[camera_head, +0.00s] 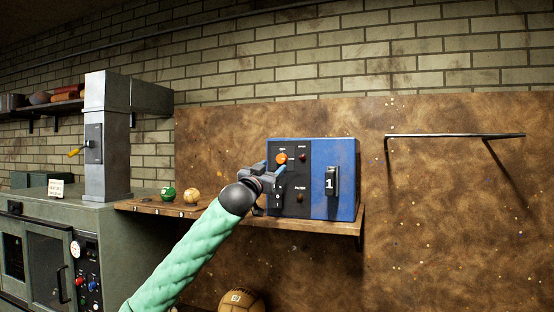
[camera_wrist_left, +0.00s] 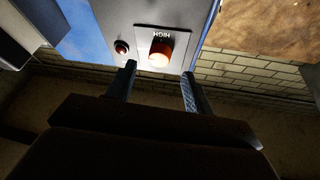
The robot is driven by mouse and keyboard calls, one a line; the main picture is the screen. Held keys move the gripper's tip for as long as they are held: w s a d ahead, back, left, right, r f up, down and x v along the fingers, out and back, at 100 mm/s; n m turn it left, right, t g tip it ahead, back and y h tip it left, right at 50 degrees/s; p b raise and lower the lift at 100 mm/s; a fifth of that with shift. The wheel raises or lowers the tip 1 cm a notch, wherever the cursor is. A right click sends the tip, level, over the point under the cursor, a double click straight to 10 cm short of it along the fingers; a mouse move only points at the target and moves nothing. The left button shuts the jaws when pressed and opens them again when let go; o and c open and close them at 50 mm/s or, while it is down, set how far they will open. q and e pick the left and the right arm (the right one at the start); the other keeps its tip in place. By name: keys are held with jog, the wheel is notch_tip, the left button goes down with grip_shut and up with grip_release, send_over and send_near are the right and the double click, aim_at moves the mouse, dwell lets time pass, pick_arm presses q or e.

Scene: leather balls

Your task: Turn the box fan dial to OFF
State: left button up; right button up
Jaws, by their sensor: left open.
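The box fan unit (camera_head: 336,160) is a blue box with a dark control panel, standing on a wooden shelf. Its orange dial (camera_head: 282,158) is at the panel's upper left. In the left wrist view the dial (camera_wrist_left: 160,53) shows close up, with the upside-down word HIGH beside it. My left gripper (camera_head: 273,169) is at the panel, just below the dial in the head view. In the left wrist view its two fingers (camera_wrist_left: 158,84) are apart, with the dial ahead between their tips; I cannot tell whether they touch it. My right gripper is not in view.
A small red lamp (camera_head: 302,157) sits right of the dial, and a switch marked 1 (camera_head: 332,182) is on the blue front. A wall rack (camera_head: 455,136) is at right.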

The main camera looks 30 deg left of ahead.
aim_at(280, 160)
pick_arm(q)
jog(key=shift+p+x, duration=1.05)
jog(key=shift+x, duration=1.05)
jog(key=shift+c, duration=0.2)
jog(key=c, duration=0.9)
